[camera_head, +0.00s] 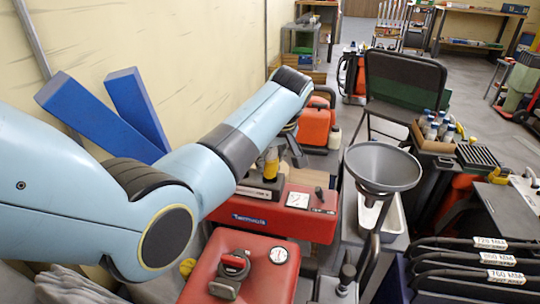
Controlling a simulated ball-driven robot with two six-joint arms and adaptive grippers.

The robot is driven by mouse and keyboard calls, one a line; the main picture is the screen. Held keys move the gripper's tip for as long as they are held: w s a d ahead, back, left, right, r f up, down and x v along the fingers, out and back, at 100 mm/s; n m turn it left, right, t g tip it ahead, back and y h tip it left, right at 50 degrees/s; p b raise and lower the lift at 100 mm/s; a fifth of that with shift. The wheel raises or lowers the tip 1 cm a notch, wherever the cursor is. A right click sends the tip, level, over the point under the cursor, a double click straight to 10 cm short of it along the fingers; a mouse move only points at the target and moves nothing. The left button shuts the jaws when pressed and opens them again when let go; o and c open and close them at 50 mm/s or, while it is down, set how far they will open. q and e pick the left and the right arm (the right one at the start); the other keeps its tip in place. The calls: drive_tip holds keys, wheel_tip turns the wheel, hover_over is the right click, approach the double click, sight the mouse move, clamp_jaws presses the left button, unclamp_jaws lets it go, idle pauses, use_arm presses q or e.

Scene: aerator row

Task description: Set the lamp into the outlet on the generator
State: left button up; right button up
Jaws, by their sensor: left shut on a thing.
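My left arm comes in from the left, and its forearm reaches up to the middle of the view. My left gripper (294,150) is small, dark and partly hidden behind the wrist, above the back of a red box. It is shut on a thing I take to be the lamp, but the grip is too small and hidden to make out. A yellow piece with a dark top (271,164) shows just left of the fingers, above a dark block. The red box (278,218), which looks like the generator, has a white dial panel. I cannot make out its outlet. My right gripper is not in view.
A red case (277,274) with a gauge and dark handle stands in front. A grey funnel (383,165) stands on the right. Black-handled tools (462,270) fill the lower right. Blue beams (95,115) lean on the left wall. A dark chair (402,82) stands behind.

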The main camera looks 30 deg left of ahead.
sight(270, 167)
use_arm(q)
drive_tip(key=shift+f+b, duration=0.65)
drive_tip(key=shift+f, duration=1)
drive_tip(key=o, duration=1.3)
drive_tip(key=shift+c, duration=0.2)
drive_tip(key=shift+r, duration=0.15)
